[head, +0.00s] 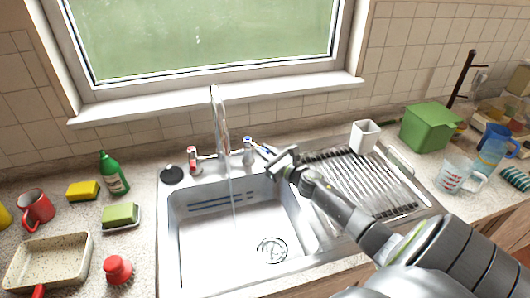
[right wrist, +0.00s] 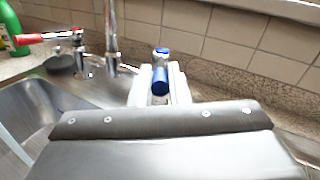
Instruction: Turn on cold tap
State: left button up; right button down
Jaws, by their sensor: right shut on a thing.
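The cold tap (head: 248,152) has a blue top and stands to the right of the tall chrome spout (head: 219,125) behind the sink (head: 245,225). Its blue lever (right wrist: 160,79) points toward me in the right wrist view. My right gripper (head: 271,156) reaches in from the right to this tap, and its pale fingers are shut on the lever. A stream of water (head: 228,180) falls from the spout into the basin. The hot tap (head: 193,158) with a red mark stands left of the spout; its red lever (right wrist: 29,38) points left in the wrist view. My left gripper is out of view.
A drainboard (head: 365,185) with a white cup (head: 365,135) is right of the basin. A green box (head: 427,127) and a measuring jug (head: 456,175) stand farther right. A green bottle (head: 113,175), sponges and a red mug (head: 36,207) are on the left. The wall is close behind the taps.

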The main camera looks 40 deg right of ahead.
jog(key=c, duration=1.4)
grip_release()
jog(key=shift+s, duration=0.1)
jog(key=s+b, duration=1.1)
jog(key=s, duration=0.6)
jog(key=shift+d, duration=0.4)
jog(key=shift+s, duration=0.1)
